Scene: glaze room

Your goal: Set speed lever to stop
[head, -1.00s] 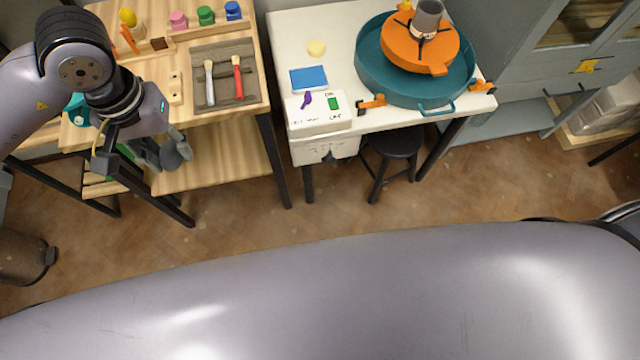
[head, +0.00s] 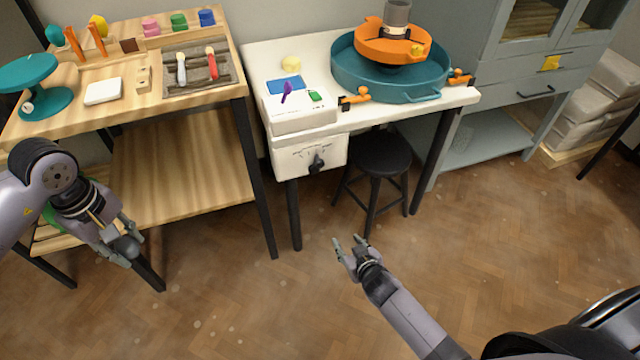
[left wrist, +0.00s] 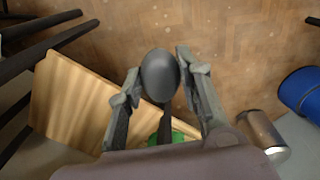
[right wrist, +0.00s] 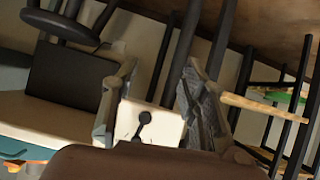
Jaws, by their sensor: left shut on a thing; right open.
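A black lever (head: 316,162) sits on the front panel of a white control box (head: 290,158) under the wheel table's front edge. Faint scale marks arc above it. The lever also shows in the right wrist view (right wrist: 143,124), tilted in that picture. A purple lever (head: 287,92) and a green switch (head: 316,96) are on the box's top. My right gripper (head: 351,246) is open and empty, in front of and below the panel, apart from the lever. My left gripper (head: 122,238) is shut on a dark grey rounded object (left wrist: 160,75) with a dark stem.
A black stool (head: 380,155) stands right of the panel under the table. A teal basin (head: 345,75) with an orange wheel is above. A wooden workbench (head: 130,112) with tools is at left. The floor in front is clear.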

